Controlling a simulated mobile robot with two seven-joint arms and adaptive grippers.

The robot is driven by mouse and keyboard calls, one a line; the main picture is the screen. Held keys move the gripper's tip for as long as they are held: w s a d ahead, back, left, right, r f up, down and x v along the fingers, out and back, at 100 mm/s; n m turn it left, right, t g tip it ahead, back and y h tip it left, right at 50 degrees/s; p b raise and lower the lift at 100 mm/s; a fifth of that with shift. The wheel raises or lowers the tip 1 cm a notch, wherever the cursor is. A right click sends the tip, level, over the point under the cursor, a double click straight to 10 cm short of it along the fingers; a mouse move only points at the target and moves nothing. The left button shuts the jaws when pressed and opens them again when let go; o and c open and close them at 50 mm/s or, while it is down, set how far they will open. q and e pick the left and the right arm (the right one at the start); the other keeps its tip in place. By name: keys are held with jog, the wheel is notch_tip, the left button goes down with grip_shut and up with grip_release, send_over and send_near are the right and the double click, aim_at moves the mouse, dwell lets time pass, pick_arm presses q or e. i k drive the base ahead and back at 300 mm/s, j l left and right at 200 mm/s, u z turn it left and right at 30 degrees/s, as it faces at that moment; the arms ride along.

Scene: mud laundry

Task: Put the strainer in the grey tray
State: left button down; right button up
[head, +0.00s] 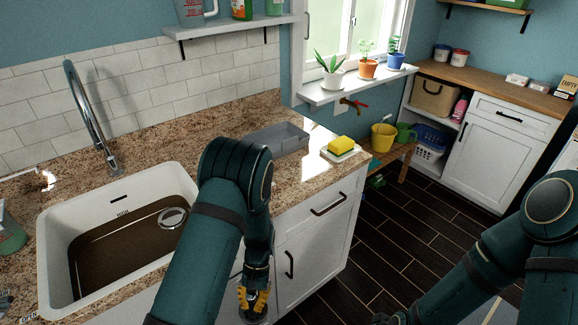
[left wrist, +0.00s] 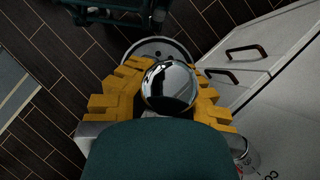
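The strainer (left wrist: 157,48) shows in the left wrist view as a pale-rimmed round disc with a shiny metal knob. My left gripper (left wrist: 160,80) is shut on the knob, with its yellow fingers on both sides. In the head view my left gripper (head: 254,301) hangs low in front of the white cabinet, beside the counter and below its top; the strainer is mostly hidden there. The grey tray (head: 290,143) lies on the granite counter behind my left arm, which hides part of its surroundings. It looks empty. My right arm is at the lower right; its fingers are out of view.
A white sink (head: 50,245) with brown water and a round drain (head: 172,217) is at the left, under a tall faucet (head: 90,120). A yellow sponge (head: 341,145) sits on a white dish right of the tray. Cabinet handles (head: 328,205) stick out near my left gripper.

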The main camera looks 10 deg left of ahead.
aim_at(276, 144)
jog(key=i+l, duration=0.4)
jog(key=l, duration=0.15)
jog(key=i+l, duration=0.4)
jog(key=l, duration=0.2)
jog(key=i+l, duration=0.4)
jog(key=l, duration=0.15)
jog(key=i+l, duration=0.4)
jog(key=l, duration=0.15)
jog(key=i+l+u, duration=0.1)
jog(key=l, duration=0.25)
jog(key=i+l+u, duration=0.15)
jog(key=i+l, duration=0.15)
jog(key=l, duration=0.1)
